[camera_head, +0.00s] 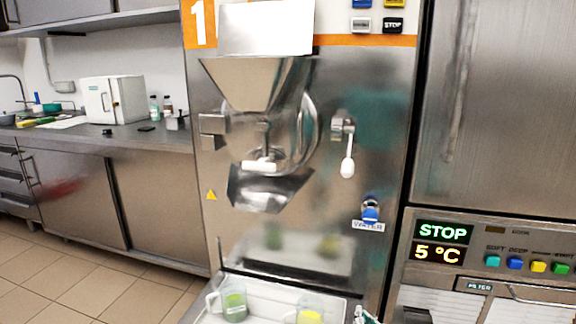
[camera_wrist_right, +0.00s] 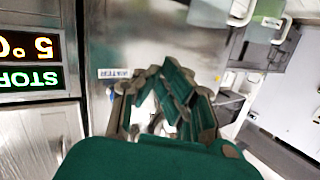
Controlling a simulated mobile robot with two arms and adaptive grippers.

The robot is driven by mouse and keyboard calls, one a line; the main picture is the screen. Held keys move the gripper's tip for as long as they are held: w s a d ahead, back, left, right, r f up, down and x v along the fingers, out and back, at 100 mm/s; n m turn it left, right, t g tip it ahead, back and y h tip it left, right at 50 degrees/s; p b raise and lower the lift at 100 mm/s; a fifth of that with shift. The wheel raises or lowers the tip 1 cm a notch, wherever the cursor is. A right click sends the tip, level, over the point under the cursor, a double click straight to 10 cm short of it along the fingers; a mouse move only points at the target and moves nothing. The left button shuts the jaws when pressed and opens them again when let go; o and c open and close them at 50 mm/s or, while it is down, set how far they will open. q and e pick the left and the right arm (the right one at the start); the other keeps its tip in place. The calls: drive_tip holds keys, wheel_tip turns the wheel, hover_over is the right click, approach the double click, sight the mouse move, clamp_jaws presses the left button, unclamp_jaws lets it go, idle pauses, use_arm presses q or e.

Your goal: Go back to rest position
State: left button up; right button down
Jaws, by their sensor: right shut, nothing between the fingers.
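My right gripper (camera_head: 366,315) barely shows at the bottom edge of the head view, just right of the tray. In the right wrist view its green fingers (camera_wrist_right: 165,78) are shut with nothing between them. They point at the steel front of the batch freezer (camera_head: 372,110), close to the WATER label (camera_wrist_right: 114,73). The gap between the fingers and the panel cannot be told. My left gripper is not in view.
The freezer has a hopper (camera_head: 258,82), a white-knobbed lever (camera_head: 347,150), a spout (camera_head: 268,188) and a blue water knob (camera_head: 370,210). A tray (camera_head: 268,291) below bears two jugs. A blast chiller panel (camera_head: 480,250) stands right. Open floor (camera_head: 90,290) lies left.

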drive_tip(key=s+d+f+g+h, duration=0.1)
drive_tip(key=s+f+g, duration=0.35)
drive_tip(key=s, duration=0.55)
drive_tip(key=s+d+f+n+g+h, duration=0.1)
drive_tip(key=s+d+f+g, duration=0.3)
drive_tip(key=s, duration=0.6)
drive_tip(key=s+a+f+g+h, duration=0.1)
drive_tip(key=s+f+g, duration=0.2)
drive_tip(key=s+f, duration=0.5)
wheel_tip(320, 180, down, 20)
drive_tip(key=s+g, duration=0.1)
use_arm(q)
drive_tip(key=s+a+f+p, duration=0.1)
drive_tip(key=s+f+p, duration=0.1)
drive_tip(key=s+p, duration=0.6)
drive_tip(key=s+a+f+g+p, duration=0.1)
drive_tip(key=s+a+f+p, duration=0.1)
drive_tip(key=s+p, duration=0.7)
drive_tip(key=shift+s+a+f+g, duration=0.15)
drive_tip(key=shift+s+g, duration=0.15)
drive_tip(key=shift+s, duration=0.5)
use_arm(e)
drive_tip(key=s+d+f+g, duration=0.1)
drive_tip(key=s, duration=0.8)
drive_tip(key=s+d+f+g, duration=0.1)
drive_tip(key=s+d+f, duration=0.1)
drive_tip(key=s, duration=0.8)
drive_tip(key=shift+f+n, duration=0.25)
drive_tip(key=shift+n, duration=0.05)
